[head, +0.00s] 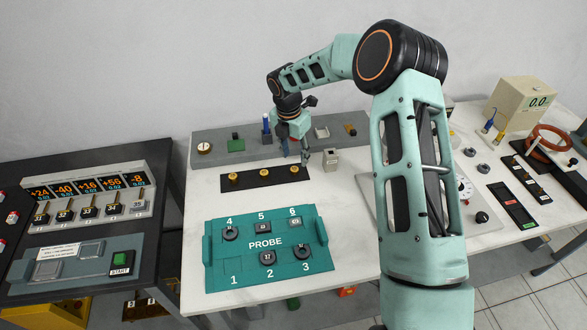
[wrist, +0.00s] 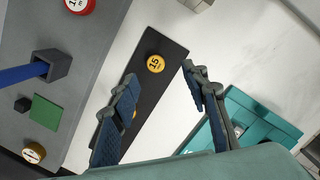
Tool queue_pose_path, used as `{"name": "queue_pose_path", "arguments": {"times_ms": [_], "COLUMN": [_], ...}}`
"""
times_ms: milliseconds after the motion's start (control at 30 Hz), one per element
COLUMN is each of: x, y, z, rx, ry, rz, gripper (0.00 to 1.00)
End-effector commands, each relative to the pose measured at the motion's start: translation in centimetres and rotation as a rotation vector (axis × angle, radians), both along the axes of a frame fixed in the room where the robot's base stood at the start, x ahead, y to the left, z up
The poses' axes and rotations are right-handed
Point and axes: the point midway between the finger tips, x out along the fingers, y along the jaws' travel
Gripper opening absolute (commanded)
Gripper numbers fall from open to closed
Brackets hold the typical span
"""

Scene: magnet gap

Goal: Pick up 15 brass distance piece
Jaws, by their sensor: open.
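The brass distance piece marked 15 (wrist: 155,64) is a small round yellow disc near one end of a black strip (wrist: 147,45) in the wrist view. By the strip's layout it matches the rightmost of three brass pieces (head: 294,170) in the head view, where its number is too small to read. My gripper (head: 294,157) is just above and behind that end of the strip. In the wrist view my gripper (wrist: 159,78) is open and empty, its fingers either side of the line to the piece, apart from it.
Two more brass pieces (head: 264,172) (head: 234,178) sit on the strip. Behind it a grey ledge holds a blue rod in a holder (wrist: 55,65) and a green pad (wrist: 45,111). A small grey box (head: 331,160) stands right. The teal PROBE tray (head: 265,270) lies in front.

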Motion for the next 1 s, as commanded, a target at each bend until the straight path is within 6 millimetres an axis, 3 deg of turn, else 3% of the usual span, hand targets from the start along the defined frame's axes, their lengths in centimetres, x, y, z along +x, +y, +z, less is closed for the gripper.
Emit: {"name": "queue_pose_path", "arguments": {"times_ms": [600, 900, 1000], "x": [1.0, 1.0, 1.0], "y": [0.3, 0.2, 0.2], "z": [-6.0, -6.4, -6.4], "rx": [0.001, 0.001, 0.001], "ry": [0.000, -0.002, -0.002], "rz": [-0.001, -0.001, -0.001], "gripper": [0.42, 0.42, 0.30]}}
